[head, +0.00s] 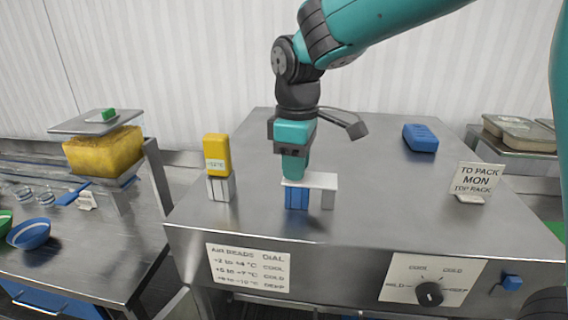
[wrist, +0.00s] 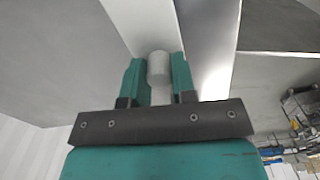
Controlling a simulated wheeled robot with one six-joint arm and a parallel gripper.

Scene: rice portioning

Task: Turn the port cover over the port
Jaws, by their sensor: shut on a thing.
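The port cover (head: 322,181) is a white flat plate lying level on top of a small stand on the steel bench. It also shows in the wrist view as a pale strip (wrist: 128,22). Under its left part is a blue ribbed block (head: 297,199), and under its right end a grey post (head: 328,200). My gripper (head: 293,176) points down at the cover's left part. In the wrist view my gripper (wrist: 158,72) is shut on a pale round knob (wrist: 158,64) that stands on the cover. The port's opening cannot be made out.
A yellow-topped thermometer (head: 217,155) stands to the left on the bench (head: 380,185). A blue block (head: 420,138) lies at the back right, and a "TO PACK" sign (head: 474,181) stands at the right. A dial (head: 429,293) is on the front panel. The bench between is clear.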

